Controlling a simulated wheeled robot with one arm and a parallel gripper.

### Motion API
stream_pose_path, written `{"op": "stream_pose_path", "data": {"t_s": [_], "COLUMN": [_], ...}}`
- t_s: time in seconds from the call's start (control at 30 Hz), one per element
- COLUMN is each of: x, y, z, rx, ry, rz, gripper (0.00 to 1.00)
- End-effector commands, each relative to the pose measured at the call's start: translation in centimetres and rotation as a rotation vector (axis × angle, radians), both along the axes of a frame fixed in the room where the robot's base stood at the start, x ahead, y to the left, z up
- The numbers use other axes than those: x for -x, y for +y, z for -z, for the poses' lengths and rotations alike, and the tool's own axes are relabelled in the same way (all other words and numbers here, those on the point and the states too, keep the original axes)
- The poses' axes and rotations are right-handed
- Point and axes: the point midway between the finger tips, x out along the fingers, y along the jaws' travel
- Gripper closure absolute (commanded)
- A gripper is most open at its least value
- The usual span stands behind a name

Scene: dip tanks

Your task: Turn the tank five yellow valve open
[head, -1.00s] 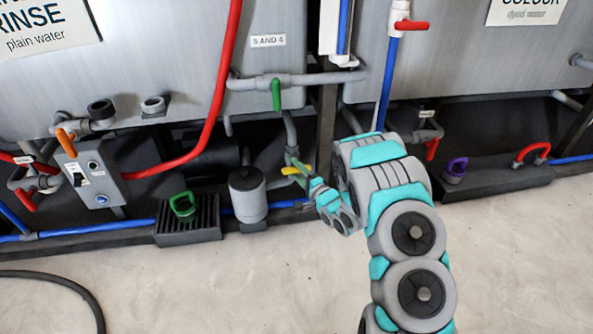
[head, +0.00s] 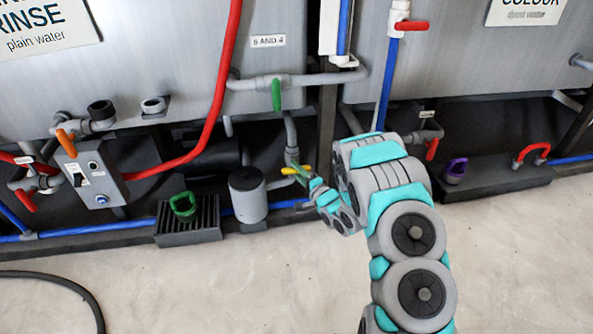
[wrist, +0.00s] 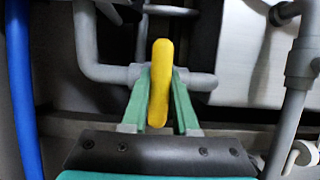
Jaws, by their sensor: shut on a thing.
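The yellow valve handle (wrist: 160,85) stands upright in the middle of the wrist view, in front of a grey horizontal pipe (wrist: 198,80). My gripper (wrist: 160,95) has one green finger on each side of the handle and is shut on it. In the head view the yellow handle (head: 288,170) shows small at the tip of my gripper (head: 303,172), low between the two tanks. My gripper and wrist hide part of the valve there. No label for this valve is readable.
A grey canister (head: 248,193) stands left of my gripper. A green-handled valve (head: 276,95) sits above, under the label "5 AND 4" (head: 268,41). A black grated box (head: 188,222) and a blue floor pipe (head: 90,228) lie left.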

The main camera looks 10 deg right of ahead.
Motion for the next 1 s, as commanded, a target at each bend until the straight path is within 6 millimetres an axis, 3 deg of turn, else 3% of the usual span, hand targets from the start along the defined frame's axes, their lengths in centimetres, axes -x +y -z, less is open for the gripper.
{"op": "stream_pose_path", "data": {"t_s": [0.37, 1.0], "x": [0.0, -0.09], "y": [0.05, 0.09], "z": [-0.25, -0.1], "rx": [0.163, 0.76], "ry": [0.002, -0.001], "rz": [-0.001, 0.001], "gripper": [1.0, 1.0]}}
